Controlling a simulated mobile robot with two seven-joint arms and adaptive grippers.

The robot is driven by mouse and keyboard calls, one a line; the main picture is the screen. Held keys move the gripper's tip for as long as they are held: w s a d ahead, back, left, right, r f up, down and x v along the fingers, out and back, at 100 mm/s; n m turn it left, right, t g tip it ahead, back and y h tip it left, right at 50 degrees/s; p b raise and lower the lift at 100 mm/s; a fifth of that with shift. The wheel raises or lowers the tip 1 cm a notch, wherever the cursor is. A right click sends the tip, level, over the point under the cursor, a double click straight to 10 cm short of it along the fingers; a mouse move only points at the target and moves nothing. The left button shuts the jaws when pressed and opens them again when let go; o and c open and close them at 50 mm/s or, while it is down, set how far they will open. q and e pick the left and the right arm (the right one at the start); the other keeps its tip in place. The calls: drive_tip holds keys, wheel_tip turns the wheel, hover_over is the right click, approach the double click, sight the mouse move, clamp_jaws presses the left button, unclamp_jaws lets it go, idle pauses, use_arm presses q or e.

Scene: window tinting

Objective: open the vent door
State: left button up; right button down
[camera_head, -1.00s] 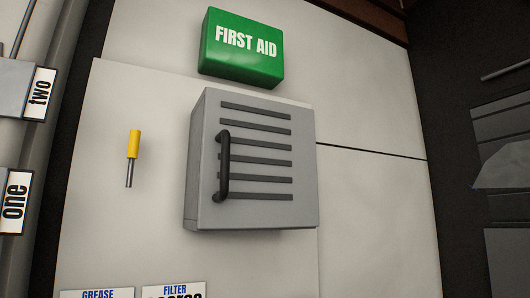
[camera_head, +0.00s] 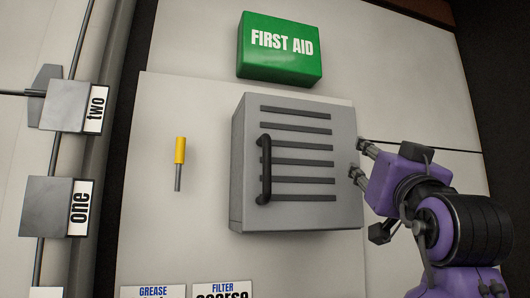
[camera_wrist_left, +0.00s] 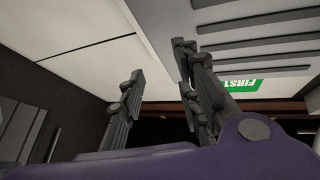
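The grey vent door (camera_head: 345,215) has dark horizontal slats and is closed. Its upright black handle (camera_head: 265,168) is near its left edge. My left gripper (camera_head: 361,160), on a purple arm at the right of the head view, is at the door's right edge, on the opposite side from the handle. Its two fingers are apart with nothing between them. In the left wrist view, the slatted door (camera_wrist_left: 275,30) is at the upper right beside the open fingers (camera_wrist_left: 158,62); the handle does not show there. Whether a finger touches the door is unclear. My right gripper is not in view.
A green first aid box (camera_head: 279,50) is fixed above the door. A yellow-handled tool (camera_head: 180,155) is on the wall to its left. Labels "two" (camera_head: 94,108) and "one" (camera_head: 80,208) are on grey brackets at far left.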

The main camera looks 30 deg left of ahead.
use_arm(q)
drive_tip(key=s+a+r+n+g+y, duration=0.2)
drive_tip(key=s+a+n+g+y, duration=0.2)
drive_tip(key=s+a+n+g, duration=0.45)
drive_tip(key=g, duration=0.3)
approach(269, 153)
drive_tip(key=x, duration=1)
drive_tip(key=shift+w+a+p, duration=0.2)
drive_tip(key=shift+a+p, duration=0.15)
drive_tip(key=shift+c, duration=0.2)
clamp_jaws()
